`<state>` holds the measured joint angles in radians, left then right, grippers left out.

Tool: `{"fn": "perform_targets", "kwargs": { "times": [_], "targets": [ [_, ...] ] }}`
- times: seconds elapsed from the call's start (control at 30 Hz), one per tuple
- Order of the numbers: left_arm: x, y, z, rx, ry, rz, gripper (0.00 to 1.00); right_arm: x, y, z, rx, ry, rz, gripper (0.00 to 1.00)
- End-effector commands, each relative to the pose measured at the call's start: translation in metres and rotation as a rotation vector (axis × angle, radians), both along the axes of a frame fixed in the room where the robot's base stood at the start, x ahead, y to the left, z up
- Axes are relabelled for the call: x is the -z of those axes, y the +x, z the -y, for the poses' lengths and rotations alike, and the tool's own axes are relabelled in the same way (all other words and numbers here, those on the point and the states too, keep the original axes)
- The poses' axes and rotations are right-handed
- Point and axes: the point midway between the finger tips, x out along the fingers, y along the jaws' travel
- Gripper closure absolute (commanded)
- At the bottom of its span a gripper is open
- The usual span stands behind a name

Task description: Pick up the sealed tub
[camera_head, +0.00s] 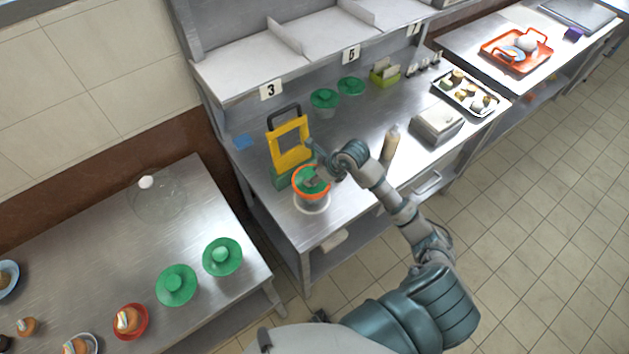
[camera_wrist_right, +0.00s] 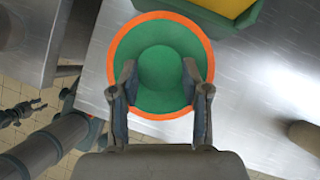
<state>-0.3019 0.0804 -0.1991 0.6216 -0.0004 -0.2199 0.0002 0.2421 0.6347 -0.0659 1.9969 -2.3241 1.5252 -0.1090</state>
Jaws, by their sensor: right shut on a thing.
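The sealed tub (camera_head: 311,196) has a green lid with a round knob and an orange rim. It is at the front left of the steel counter, by the yellow frame. My right gripper (camera_head: 317,178) reaches down onto its lid. In the right wrist view, the two fingers (camera_wrist_right: 160,76) are on either side of the green knob of the tub (camera_wrist_right: 160,108) and grip it. I cannot tell whether the tub's base touches the counter. A small dark jaw-like part (camera_wrist_right: 20,112) at the wrist view's left edge may be my left gripper; its state is unclear.
A yellow frame on a green base (camera_head: 290,150) stands just behind the tub. A bottle (camera_head: 390,143) and a steel box (camera_head: 437,124) stand to the right. Green-lidded tubs (camera_head: 324,100) sit under the shelf. The lower left table holds green discs (camera_head: 176,285) and a clear dome (camera_head: 157,194).

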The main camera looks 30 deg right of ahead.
Motion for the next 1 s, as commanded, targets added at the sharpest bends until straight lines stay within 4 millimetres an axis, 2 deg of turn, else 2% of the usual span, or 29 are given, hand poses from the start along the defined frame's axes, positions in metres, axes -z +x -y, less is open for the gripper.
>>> {"fn": "perform_targets", "kwargs": {
  "times": [0.17, 0.33, 0.5, 0.6, 0.7, 1.0],
  "targets": [
    [0.007, -0.001, 0.0, 0.0, -0.001, -0.001, 0.6, -0.004, -0.034, -0.007, -0.005, -0.004, 0.001, 1.0],
    [0.015, -0.002, 0.0, 0.0, 0.0, -0.003, 0.6, -0.008, -0.081, -0.018, -0.005, -0.005, 0.0, 1.0],
    [0.017, 0.018, 0.005, -0.002, -0.004, 0.008, 0.6, -0.012, -0.131, -0.03, -0.005, -0.003, -0.001, 1.0],
    [-0.005, 0.014, 0.003, -0.001, -0.001, 0.005, 0.6, -0.023, -0.14, -0.033, 0.001, 0.003, -0.003, 1.0],
    [-0.015, 0.01, 0.002, -0.001, -0.001, 0.005, 0.6, -0.024, -0.147, -0.034, -0.001, 0.003, -0.001, 1.0],
    [-0.023, 0.003, 0.001, 0.001, -0.001, 0.004, 0.6, -0.019, -0.155, -0.036, -0.005, 0.0, 0.002, 1.0]
  ]
}}
